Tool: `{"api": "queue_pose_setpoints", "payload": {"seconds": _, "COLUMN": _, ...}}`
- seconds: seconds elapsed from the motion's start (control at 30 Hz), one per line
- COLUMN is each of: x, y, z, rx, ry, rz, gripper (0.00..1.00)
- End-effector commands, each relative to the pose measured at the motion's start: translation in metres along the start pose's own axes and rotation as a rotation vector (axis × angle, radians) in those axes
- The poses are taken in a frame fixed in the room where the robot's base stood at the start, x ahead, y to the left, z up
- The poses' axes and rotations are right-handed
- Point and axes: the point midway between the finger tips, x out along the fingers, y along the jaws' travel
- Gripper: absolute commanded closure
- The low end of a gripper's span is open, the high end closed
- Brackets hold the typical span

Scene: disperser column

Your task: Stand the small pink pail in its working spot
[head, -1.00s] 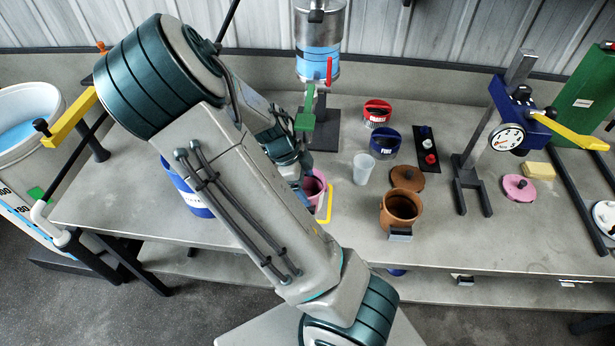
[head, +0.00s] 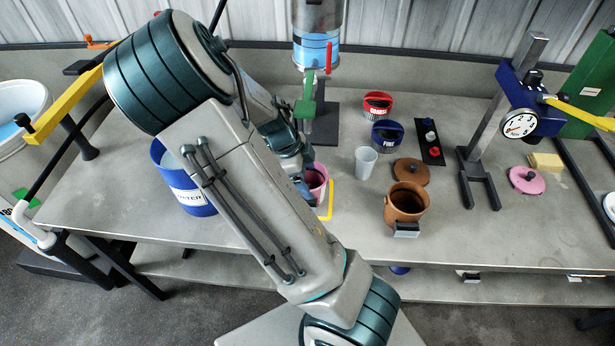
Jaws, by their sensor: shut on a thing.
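The small pink pail (head: 319,184) is at the middle of the workbench, mostly hidden behind my arm; its right side and part of its rim show. My gripper (head: 306,178) is at the pail's left rim and shut on it; the fingers are largely hidden. I cannot tell whether the pail's base touches the bench. A yellow bar (head: 328,207) shows just right of and below the pail; I cannot tell whether it is part of the pail or of the bench. A round pink lid (head: 527,181) with a dark knob lies at the right.
A brown pot (head: 406,204), brown lid (head: 411,171) and clear cup (head: 366,162) stand right of the pail. A blue bucket (head: 183,195) is left of my arm. A dispenser column (head: 316,45) stands behind. A blue gauge press (head: 524,105) stands right. Bench between pot and press is clear.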

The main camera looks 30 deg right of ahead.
Motion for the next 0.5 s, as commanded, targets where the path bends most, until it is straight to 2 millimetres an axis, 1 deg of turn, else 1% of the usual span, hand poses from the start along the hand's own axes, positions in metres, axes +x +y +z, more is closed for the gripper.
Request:
{"api": "queue_pose_setpoints", "payload": {"seconds": 0.13, "x": 0.0033, "y": 0.0002, "z": 0.0015, "rx": 0.000, "ry": 0.000, "rz": 0.000, "gripper": 0.62}}
{"api": "queue_pose_setpoints", "payload": {"seconds": 0.17, "x": 0.0028, "y": 0.0002, "z": 0.0014, "rx": 0.000, "ry": 0.000, "rz": 0.000, "gripper": 0.17}}
{"api": "queue_pose_setpoints", "payload": {"seconds": 0.2, "x": 0.0024, "y": 0.0002, "z": 0.0012, "rx": 0.000, "ry": 0.000, "rz": 0.000, "gripper": 0.06}}
{"api": "queue_pose_setpoints", "payload": {"seconds": 0.23, "x": 0.0024, "y": 0.0002, "z": 0.0012, "rx": 0.000, "ry": 0.000, "rz": 0.000, "gripper": 0.01}}
{"api": "queue_pose_setpoints", "payload": {"seconds": 0.5, "x": 0.0014, "y": 0.0001, "z": 0.0008, "rx": 0.000, "ry": -0.001, "rz": 0.000, "gripper": 0.01}}
